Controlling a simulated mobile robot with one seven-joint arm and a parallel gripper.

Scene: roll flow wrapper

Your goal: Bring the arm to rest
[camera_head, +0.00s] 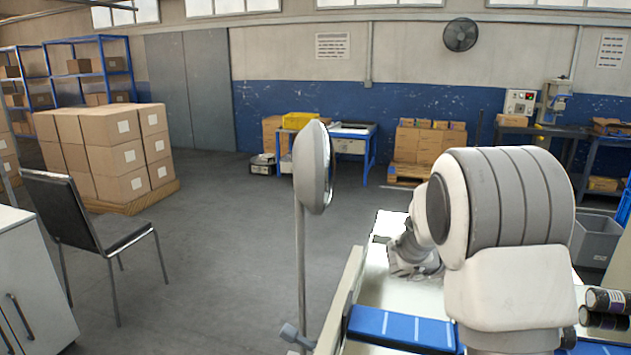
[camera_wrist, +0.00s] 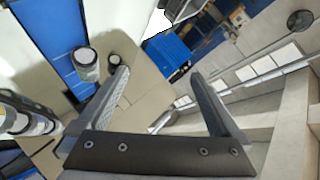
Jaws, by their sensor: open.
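My gripper (camera_wrist: 158,76) is open in the wrist view, its two grey fingers spread wide with nothing held between them. It is tilted, with walls and windows beyond the fingers. My white and grey arm (camera_head: 505,215) is bent and fills the right of the head view, above the pale machine top. It hides part of that machine. The gripper's fingers cannot be made out in the head view.
A blue strip (camera_head: 400,326) lies on the machine, with dark rolls (camera_head: 608,300) at its right. A grey disc on a post (camera_head: 315,168) stands left of the arm. A chair (camera_head: 95,225) and stacked cartons (camera_head: 105,150) are farther left. The floor between is clear.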

